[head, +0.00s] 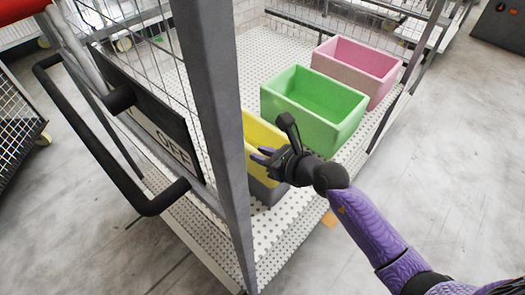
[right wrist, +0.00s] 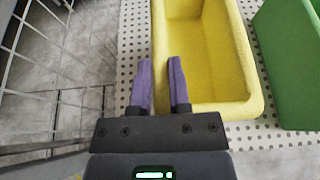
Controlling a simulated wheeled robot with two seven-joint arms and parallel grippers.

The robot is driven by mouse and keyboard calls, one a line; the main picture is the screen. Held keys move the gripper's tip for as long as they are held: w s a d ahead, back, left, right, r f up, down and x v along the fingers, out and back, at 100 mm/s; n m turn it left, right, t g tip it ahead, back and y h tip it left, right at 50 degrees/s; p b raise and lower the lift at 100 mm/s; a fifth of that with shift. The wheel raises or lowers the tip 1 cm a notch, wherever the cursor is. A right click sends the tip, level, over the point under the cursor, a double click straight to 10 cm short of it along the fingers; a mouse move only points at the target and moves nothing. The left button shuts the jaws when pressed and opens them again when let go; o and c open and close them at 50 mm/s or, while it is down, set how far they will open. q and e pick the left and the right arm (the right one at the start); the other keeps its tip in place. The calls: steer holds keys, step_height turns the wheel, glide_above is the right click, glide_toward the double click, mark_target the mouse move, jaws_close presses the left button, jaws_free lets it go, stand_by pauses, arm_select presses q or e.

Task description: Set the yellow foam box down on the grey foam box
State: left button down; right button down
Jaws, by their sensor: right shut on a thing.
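The yellow foam box (head: 262,135) is inside the wire cage, partly hidden by the grey post and my right gripper. The grey foam box (head: 266,192) shows directly below it, mostly hidden; I cannot tell whether the two touch. My right gripper (head: 264,155) is at the yellow box's near side. In the right wrist view its purple fingers (right wrist: 162,82) are shut on the wall of the yellow box (right wrist: 205,70), one on each side. The yellow box looks empty and roughly level. The left gripper is not in view.
A green foam box (head: 315,105) and a pink foam box (head: 357,70) stand to the right on the white perforated deck (head: 262,65). A grey upright post (head: 222,130) and a black handle (head: 135,205) are close on the left.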

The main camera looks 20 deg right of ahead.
steer(key=c, duration=0.5)
jaws_free()
steer(key=p+v, duration=0.2)
steer(key=v, duration=0.8)
steer(key=shift+w, duration=0.1)
